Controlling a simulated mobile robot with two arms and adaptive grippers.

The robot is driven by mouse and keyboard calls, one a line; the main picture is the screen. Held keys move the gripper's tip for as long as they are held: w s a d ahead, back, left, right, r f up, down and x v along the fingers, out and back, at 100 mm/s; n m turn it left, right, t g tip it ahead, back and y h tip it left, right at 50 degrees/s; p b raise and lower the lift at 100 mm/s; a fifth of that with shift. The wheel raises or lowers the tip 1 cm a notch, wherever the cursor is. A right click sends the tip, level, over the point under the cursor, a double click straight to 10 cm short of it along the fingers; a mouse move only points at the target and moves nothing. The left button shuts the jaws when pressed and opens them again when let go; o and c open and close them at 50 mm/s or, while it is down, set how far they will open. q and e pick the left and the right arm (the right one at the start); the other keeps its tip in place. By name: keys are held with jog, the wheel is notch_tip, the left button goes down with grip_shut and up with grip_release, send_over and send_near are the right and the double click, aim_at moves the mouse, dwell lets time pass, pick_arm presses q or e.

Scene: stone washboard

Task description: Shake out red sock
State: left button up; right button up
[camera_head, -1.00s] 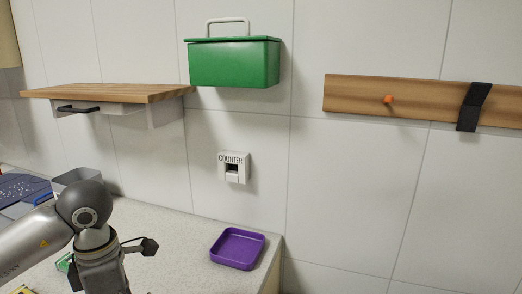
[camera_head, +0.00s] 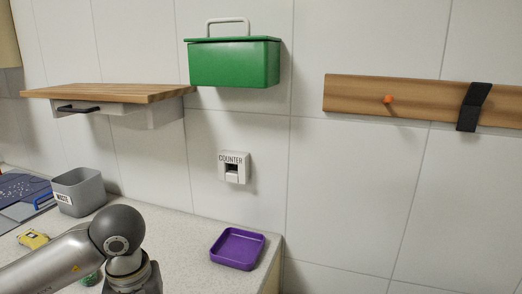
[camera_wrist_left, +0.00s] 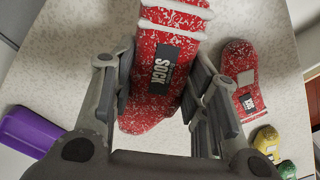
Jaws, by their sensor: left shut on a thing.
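A red sock (camera_wrist_left: 165,60) with white stripes, white specks and a black "SOCK" label hangs in the left wrist view. My left gripper (camera_wrist_left: 165,85) is shut on it, with fingers on both sides. The sock appears to be above the speckled counter; its exact height cannot be told. A second red speckled piece (camera_wrist_left: 241,85) with a white band and a small dark label lies on the counter to the right. In the head view my left arm is at the lower left, with its gripper below the frame. My right gripper is not in view.
A purple tray (camera_head: 231,265) sits near the counter's right edge. A counter device (camera_head: 234,167), a green box (camera_head: 233,62), a shelf (camera_head: 108,93) and a peg rail (camera_head: 425,97) are above.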

pick_arm(q)
jog(key=m, duration=0.1)
jog(key=d+m, duration=0.1)
jog(key=m, duration=0.1)
jog(key=shift+s+f, duration=0.1)
jog(key=shift+f, duration=0.1)
jog(key=shift+m, duration=0.4)
notch_tip(320, 180, up, 9)
jog(key=shift+r, duration=0.1)
jog(key=shift+s+f, duration=0.1)
jog(key=shift+f, duration=4.65)
jog(key=shift+r, duration=0.1)
